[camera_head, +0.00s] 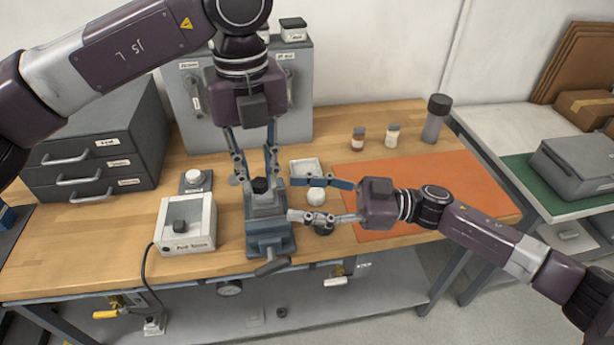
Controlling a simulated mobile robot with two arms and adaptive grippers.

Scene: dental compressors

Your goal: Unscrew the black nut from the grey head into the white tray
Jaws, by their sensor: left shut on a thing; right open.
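The black nut (260,185) sits on top of the grey head (265,203), which is held in a blue-grey vise (268,240) near the table's front edge. My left gripper (257,180) points down from above and is shut on the nut, its fingers on either side. The white tray (306,166) lies just behind and right of the vise, partly hidden by my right gripper. My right gripper (318,202) comes in from the right and is open. A white round thing (316,196) shows between its fingers; I cannot tell whether they touch it.
A white box with a black knob (187,224) stands left of the vise. A dark round part (323,229) sits right of it, under my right gripper. An orange mat (430,190) covers the right side. Small bottles (358,138) and a grey cabinet (300,95) stand behind.

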